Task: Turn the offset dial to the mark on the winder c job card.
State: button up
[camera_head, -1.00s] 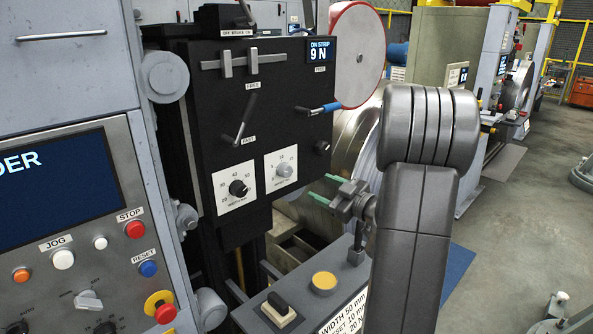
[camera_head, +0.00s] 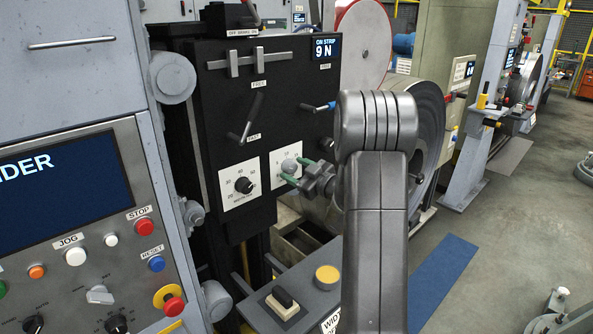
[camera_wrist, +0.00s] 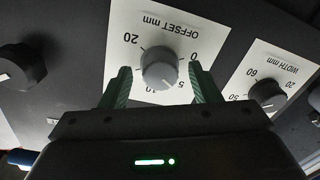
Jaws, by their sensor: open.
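The offset dial (camera_wrist: 160,68) is a grey knob on a white plate marked "OFFSET mm", upside down in the wrist view. Its light pointer line seems to face between the 5 and the 10. It also shows in the head view (camera_head: 289,165), partly behind my fingers. My gripper (camera_wrist: 160,71) is open, with one green finger on each side of the dial and visible gaps. In the head view my gripper (camera_head: 290,173) is at the dial plate. The job card (camera_head: 331,323) on the ledge is mostly hidden by my arm; only "WIDT" reads.
The black width dial (camera_wrist: 267,93) sits close beside the offset plate.

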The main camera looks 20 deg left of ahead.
jog(key=shift+c, duration=0.5)
jog(key=c, duration=0.9)
jog(key=shift+m, duration=0.3)
jog(key=m, duration=0.5)
jog(key=shift+f+m+p, duration=0.1)
jog(key=shift+m+p, duration=0.2)
jog(key=shift+p, duration=0.05)
jog(key=m+p, duration=0.1)
jog(key=m, duration=0.4)
jog(key=shift+s+m, duration=0.1)
jog(key=shift+m, duration=0.2)
jog(key=shift+f, duration=0.1)
jog(key=o, duration=1)
